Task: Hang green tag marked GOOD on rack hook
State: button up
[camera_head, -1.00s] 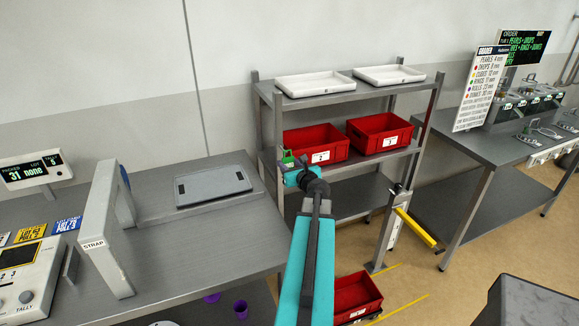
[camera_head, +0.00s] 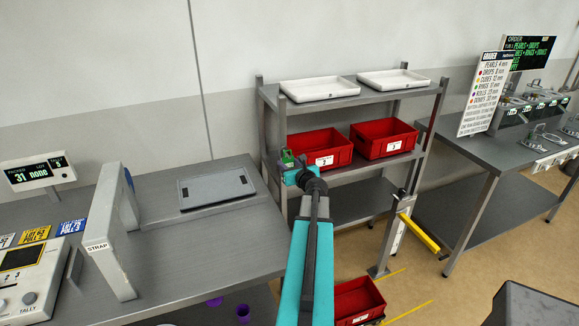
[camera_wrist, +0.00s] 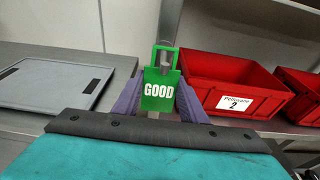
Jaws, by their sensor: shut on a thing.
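The green tag (camera_wrist: 158,92) marked GOOD is upright in the wrist view, with an open square loop at its top. My gripper (camera_wrist: 160,103) is shut on its lower part, with a purple finger on each side. A grey metal piece, seemingly the rack hook (camera_wrist: 173,72), shows in the loop's opening in front of the rack post. I cannot tell whether it passes through the loop or lies behind it. In the head view the tag (camera_head: 287,157) is a small green patch at the rack's front left post (camera_head: 283,128); my gripper is just below it, its fingers hard to see.
Two red bins (camera_head: 320,148) (camera_head: 383,138) stand on the rack's middle shelf, right of the tag. White trays (camera_head: 319,89) are on the top shelf. A bench with a grey lidded panel (camera_head: 216,187) is at the left.

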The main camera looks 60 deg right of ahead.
jog(key=shift+w+d+f, duration=0.2)
jog(key=shift+w+f, duration=0.1)
jog(key=shift+f, duration=0.05)
dwell(0.6)
jog(key=o, duration=1.1)
jog(key=shift+s+a, duration=0.15)
jog(key=b+v, duration=0.1)
jog(key=v, duration=1)
jog(key=shift+r, duration=0.15)
jog(key=p+v, duration=0.2)
jog(key=p, duration=0.6)
jog(key=shift+s+p, duration=0.1)
jog(key=shift+p, duration=0.45)
